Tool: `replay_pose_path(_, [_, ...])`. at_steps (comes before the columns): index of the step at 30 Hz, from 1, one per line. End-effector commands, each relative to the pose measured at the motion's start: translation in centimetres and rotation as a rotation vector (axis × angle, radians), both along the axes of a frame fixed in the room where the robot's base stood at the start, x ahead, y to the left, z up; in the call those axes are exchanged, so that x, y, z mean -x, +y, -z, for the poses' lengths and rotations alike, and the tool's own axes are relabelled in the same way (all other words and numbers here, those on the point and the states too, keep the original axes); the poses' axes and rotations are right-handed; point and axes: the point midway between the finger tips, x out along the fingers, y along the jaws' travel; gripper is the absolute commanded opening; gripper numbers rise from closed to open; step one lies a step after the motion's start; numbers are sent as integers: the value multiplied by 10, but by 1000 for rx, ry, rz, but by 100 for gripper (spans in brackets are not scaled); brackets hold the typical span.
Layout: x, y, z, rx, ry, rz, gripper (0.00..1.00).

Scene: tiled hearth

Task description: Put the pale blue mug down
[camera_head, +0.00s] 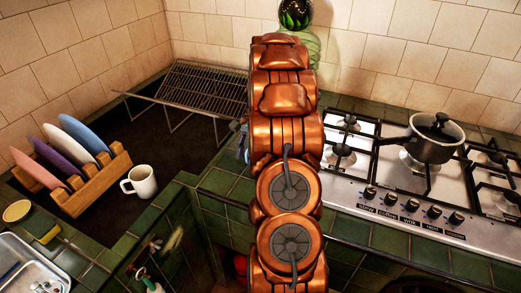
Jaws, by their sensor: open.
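My copper-coloured arm stands upright through the middle of the head view and hides the end where my gripper is, so I cannot see the jaws. A small bluish piece (243,141) shows at the arm's left edge, above the green tiled counter. I cannot tell whether it is part of the pale blue mug or of my gripper. No mug that is clearly pale blue is in sight. A white-looking mug (142,181) stands upright on the dark counter area at left, its handle to the left.
A wooden plate rack (91,190) with several coloured plates stands at left, a wire rack (200,90) behind. A gas hob (352,205) with a lidded pot (432,146) is at right. Dark counter between the racks is clear.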

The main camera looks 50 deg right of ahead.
Motion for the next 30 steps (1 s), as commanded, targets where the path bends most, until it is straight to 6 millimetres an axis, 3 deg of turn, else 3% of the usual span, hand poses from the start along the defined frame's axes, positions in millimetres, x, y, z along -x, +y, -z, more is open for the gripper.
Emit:
replay_pose_path(9, [0, 2, 5, 2, -2, 1, 40])
replay_pose_path(21, [0, 2, 5, 1, -1, 0, 0])
replay_pose_path(30, [0, 2, 5, 1, 0, 0, 0])
